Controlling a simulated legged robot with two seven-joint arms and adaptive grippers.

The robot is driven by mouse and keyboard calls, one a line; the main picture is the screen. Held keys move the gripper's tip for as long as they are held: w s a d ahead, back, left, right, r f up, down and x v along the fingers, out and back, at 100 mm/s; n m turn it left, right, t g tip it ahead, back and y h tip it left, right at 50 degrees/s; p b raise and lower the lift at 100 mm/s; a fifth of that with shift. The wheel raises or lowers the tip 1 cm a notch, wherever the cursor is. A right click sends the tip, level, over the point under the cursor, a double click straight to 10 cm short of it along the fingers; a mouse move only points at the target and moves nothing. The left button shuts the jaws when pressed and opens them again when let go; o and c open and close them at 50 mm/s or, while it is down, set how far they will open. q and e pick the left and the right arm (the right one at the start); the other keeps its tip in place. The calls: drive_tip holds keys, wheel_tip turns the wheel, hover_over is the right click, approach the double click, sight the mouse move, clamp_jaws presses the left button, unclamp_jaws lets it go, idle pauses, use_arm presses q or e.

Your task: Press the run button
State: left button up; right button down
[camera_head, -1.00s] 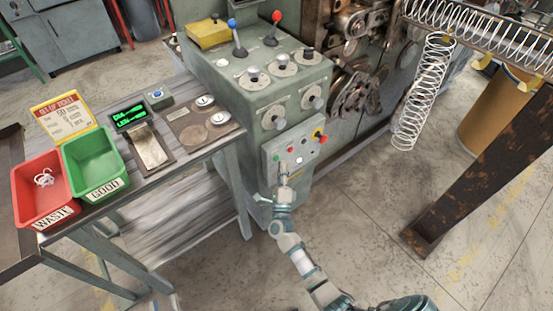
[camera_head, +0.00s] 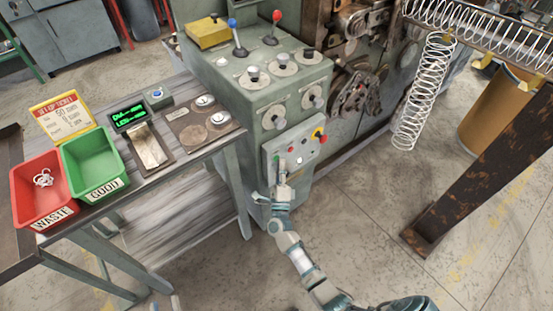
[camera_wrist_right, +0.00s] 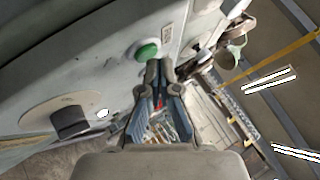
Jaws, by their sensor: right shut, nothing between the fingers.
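The control panel (camera_head: 305,147) is a pale box on the front of the green-grey machine. The green button (camera_head: 276,160) sits at its left side and is not labelled legibly. It also shows in the right wrist view as a green round cap in a pale ring (camera_wrist_right: 147,52). My right gripper (camera_head: 281,166) is shut and empty in front of the panel's lower left. In the right wrist view its fingertips (camera_wrist_right: 159,66) are together close beside the green button. I cannot tell whether they touch it. My left gripper is not in view.
The panel also bears a red button (camera_head: 291,150), a white button (camera_head: 299,161) and a red emergency stop (camera_head: 319,134) on yellow. A bench with a red bin (camera_head: 40,207) and a green bin (camera_head: 92,163) stands left. A rusty beam (camera_head: 470,185) stands right.

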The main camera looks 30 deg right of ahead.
drive_tip(key=shift+w, duration=0.4)
idle(0.4)
idle(0.4)
drive_tip(key=shift+s+r, duration=0.1)
drive_tip(key=shift+s, duration=0.75)
